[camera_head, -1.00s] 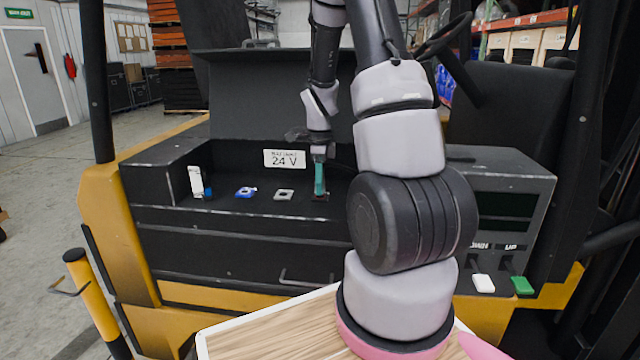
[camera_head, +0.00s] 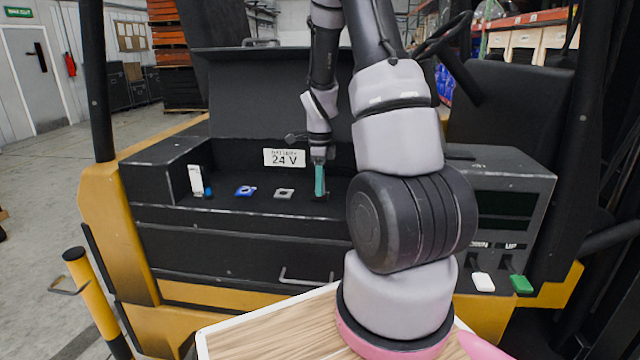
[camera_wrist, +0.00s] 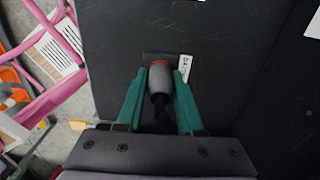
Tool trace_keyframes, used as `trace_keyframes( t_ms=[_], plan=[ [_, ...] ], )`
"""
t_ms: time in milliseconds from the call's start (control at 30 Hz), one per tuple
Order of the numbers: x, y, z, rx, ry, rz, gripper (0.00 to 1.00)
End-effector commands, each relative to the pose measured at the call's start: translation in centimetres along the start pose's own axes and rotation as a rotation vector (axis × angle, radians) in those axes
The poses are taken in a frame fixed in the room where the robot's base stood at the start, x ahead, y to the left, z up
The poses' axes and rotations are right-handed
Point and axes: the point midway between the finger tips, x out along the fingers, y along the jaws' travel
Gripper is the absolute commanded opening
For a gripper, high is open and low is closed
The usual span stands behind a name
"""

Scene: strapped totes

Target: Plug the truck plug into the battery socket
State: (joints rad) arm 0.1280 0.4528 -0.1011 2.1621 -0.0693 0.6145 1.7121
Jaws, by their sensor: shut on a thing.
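My gripper (camera_head: 320,194) reaches down into the black battery bay with its teal fingers. In the wrist view, my gripper (camera_wrist: 160,76) is shut on the truck plug (camera_wrist: 159,80), a dark grey round body with a red end and a black cable. The plug's red end is at a dark plate (camera_wrist: 148,57) on the black surface, where the battery socket seems to be. The plug and fingers cover the socket opening, so I cannot tell how far the plug is in. A small white label (camera_wrist: 185,68) lies right beside it. In the head view the plug is hidden by the fingers.
A white upright piece (camera_head: 196,179) stands at the bay's left end. A 24 V sign (camera_head: 284,158) is on the back wall. A console (camera_head: 505,200) stands at the right.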

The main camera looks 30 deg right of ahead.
Motion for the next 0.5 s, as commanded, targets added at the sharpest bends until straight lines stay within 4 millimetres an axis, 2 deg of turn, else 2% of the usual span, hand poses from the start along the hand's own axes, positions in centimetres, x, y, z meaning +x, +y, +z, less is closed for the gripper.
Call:
trace_keyframes(
  t_ms=[133,167,233,500],
  plan=[
    [0.32,0.02,-0.01,0.000,0.001,0.001,0.00],
    [0.31,0.01,0.00,0.000,0.000,0.000,0.44],
    [0.30,0.01,0.00,0.000,0.000,0.000,0.70],
    [0.30,0.01,0.00,0.000,0.000,0.000,0.71]
  ],
)
